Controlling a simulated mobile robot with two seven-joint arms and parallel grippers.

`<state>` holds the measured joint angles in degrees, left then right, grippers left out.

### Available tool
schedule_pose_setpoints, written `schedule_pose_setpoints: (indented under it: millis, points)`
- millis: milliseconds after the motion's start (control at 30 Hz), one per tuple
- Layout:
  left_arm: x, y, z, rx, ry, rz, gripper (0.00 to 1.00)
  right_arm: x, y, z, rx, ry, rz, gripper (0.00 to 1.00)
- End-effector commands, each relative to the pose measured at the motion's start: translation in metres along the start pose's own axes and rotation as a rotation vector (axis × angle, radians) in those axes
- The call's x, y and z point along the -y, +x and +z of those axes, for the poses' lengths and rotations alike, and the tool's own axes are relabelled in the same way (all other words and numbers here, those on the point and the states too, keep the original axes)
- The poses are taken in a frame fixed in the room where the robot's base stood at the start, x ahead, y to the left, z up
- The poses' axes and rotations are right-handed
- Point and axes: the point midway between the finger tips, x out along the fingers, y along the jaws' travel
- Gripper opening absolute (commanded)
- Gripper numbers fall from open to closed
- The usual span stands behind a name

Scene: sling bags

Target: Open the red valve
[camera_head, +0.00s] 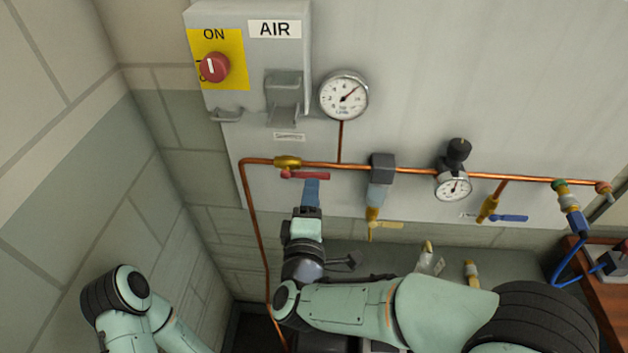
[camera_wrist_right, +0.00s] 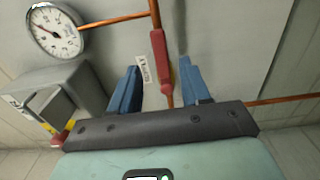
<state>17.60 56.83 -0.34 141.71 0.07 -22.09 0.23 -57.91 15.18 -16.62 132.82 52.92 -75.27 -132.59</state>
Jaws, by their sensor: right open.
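The red valve is a red lever (camera_head: 306,175) on a brass body (camera_head: 287,162), set in the copper pipe near its left bend. The lever lies along the pipe. My right gripper (camera_head: 311,182) is just below the lever, with its blue fingers pointing up at it. In the right wrist view, the open fingers (camera_wrist_right: 158,68) stand on either side of the lower part of the red lever (camera_wrist_right: 158,60). Nothing is held, and I cannot tell whether either finger touches the lever. My left gripper is out of view.
A pressure gauge (camera_head: 344,95) and a grey switch box (camera_head: 213,98) sit above the pipe. A grey filter unit (camera_head: 381,167), a regulator gauge (camera_head: 453,187) and a blue-handled valve (camera_head: 508,217) are to the right. A brick wall (camera_head: 90,200) stands at left.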

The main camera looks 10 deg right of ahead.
Motion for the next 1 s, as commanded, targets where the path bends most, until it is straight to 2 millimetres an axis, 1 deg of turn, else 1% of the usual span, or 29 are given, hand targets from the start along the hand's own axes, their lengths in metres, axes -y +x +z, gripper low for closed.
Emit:
schedule_pose_setpoints:
  millis: [33, 100, 200, 300, 467, 1000]
  points:
    - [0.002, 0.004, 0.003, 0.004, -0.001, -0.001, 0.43, 0.001, -0.012, -0.001, -0.004, 0.003, 0.000, 0.47]
    - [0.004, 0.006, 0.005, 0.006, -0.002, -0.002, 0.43, 0.001, -0.024, 0.000, -0.002, 0.001, 0.000, 0.47]
    - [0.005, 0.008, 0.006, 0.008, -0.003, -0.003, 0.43, 0.000, -0.038, -0.001, -0.001, 0.001, 0.001, 0.47]
    - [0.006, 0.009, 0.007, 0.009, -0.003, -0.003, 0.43, -0.001, -0.046, 0.000, 0.000, 0.002, 0.001, 0.47]
    - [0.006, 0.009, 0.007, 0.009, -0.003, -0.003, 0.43, -0.001, -0.051, 0.000, 0.001, 0.000, 0.002, 0.47]
    - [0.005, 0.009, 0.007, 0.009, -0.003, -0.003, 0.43, -0.001, -0.050, 0.000, 0.001, 0.000, 0.002, 0.47]
